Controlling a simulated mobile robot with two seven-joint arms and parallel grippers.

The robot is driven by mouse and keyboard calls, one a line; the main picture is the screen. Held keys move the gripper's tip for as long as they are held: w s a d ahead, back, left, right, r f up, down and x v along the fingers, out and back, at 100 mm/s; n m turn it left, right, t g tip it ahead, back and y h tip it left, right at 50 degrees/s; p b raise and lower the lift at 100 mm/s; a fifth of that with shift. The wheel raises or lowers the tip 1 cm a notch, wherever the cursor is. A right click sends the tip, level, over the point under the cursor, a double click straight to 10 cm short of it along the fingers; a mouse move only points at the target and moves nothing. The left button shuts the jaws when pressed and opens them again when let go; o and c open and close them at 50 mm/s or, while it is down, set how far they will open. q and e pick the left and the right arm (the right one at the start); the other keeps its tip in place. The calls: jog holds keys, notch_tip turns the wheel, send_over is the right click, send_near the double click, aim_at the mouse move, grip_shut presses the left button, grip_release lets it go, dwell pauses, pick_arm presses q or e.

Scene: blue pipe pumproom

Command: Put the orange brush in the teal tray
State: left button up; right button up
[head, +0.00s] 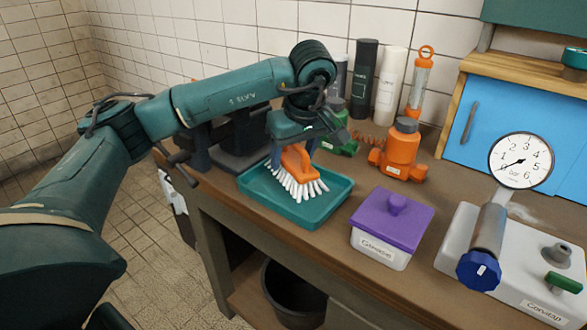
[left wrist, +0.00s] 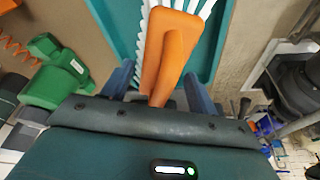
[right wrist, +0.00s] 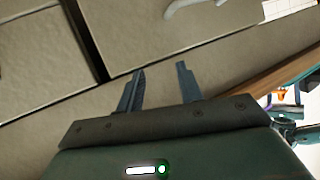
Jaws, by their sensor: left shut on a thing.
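The orange brush (head: 297,164) with white bristles is over the teal tray (head: 322,207) on the bench. My left gripper (head: 298,143) is shut on the brush's orange handle. In the left wrist view the brush (left wrist: 170,45) sits between the two fingers of my left gripper (left wrist: 160,88), with the teal tray (left wrist: 209,50) behind it. The bristles point down toward the tray floor; I cannot tell whether they touch it. My right gripper (right wrist: 160,85) shows only in the right wrist view, open and empty.
A purple-lidded box (head: 392,222) stands right of the tray. An orange pump (head: 402,150), a green part (head: 343,143) and several bottles (head: 363,82) stand behind. A pressure gauge (head: 520,161) is at the right. A dark vise-like block (head: 240,140) stands left of the tray.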

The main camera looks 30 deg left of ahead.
aim_at(295, 161)
pick_arm(q)
jog(key=shift+f, duration=1.65)
jog(key=shift+f, duration=0.2)
jog(key=o, duration=1)
jog(key=shift+r, duration=0.1)
jog(key=p+v, duration=0.1)
jog(key=v, duration=1.1)
jog(key=shift+r+p, duration=0.1)
jog(key=shift+p, duration=0.25)
